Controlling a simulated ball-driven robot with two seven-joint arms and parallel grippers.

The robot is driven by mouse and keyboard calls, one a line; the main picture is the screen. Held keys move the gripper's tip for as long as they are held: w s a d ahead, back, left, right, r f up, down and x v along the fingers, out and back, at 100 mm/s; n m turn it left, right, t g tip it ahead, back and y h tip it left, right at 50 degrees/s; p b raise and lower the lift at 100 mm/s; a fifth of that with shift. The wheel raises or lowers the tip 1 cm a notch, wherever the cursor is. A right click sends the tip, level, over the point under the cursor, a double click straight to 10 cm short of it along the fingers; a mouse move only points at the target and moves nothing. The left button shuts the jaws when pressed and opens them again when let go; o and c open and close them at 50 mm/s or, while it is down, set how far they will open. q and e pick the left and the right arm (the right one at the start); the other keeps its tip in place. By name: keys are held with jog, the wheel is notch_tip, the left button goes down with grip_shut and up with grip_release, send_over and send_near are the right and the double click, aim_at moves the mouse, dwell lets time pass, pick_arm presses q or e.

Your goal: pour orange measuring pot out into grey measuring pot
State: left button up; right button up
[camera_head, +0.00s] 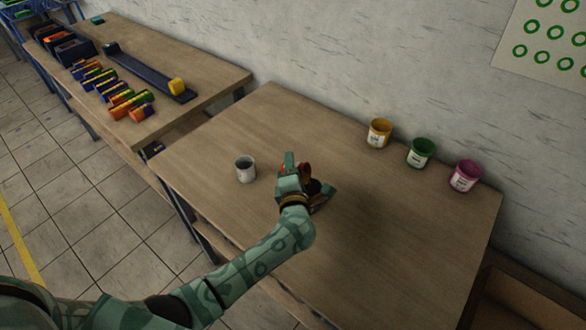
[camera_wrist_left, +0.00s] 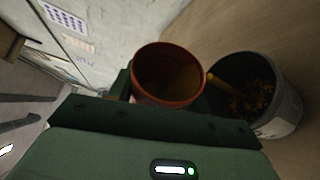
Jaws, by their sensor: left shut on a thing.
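My left gripper (camera_head: 309,183) is shut on the orange measuring pot (camera_head: 306,168), above the near table. The pot is mostly hidden by the gripper in the head view; its open mouth shows in the left wrist view (camera_wrist_left: 168,76). Its inside looks dark, and I cannot tell what is left in it or how far it is tilted. The grey measuring pot (camera_head: 245,169) stands upright on the table, left of my gripper. In the left wrist view the grey pot (camera_wrist_left: 287,108) holds small orange bits, and a yellow-orange streak lies at its rim. My right gripper is out of view.
A yellow pot (camera_head: 379,133), a green pot (camera_head: 421,153) and a magenta pot (camera_head: 465,176) stand along the wall side of the table (camera_head: 400,235). A second table at the left bears several coloured pieces (camera_head: 129,103) and a dark rail (camera_head: 145,72). The table's front is clear.

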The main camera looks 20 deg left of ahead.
pick_arm(q)
jog(key=shift+s+f+m, duration=0.15)
jog(key=shift+f+m, duration=0.15)
jog(key=shift+d+m+t, duration=0.15)
jog(key=shift+m+t, duration=0.15)
jog(key=shift+m, duration=0.2)
dwell(0.6)
jog(key=shift+d+r+m+y, duration=0.15)
jog(key=shift+r+m+y, duration=0.3)
jog(key=shift+m, duration=0.15)
dwell(0.6)
jog(key=shift+d+r+m+t, duration=0.35)
jog(key=shift+m+t, duration=0.2)
jog(key=shift+m, duration=0.45)
jog(key=shift+d+r+m+t, duration=0.3)
jog(key=shift+m+t, duration=0.25)
jog(key=shift+m, duration=0.45)
dwell(3.4)
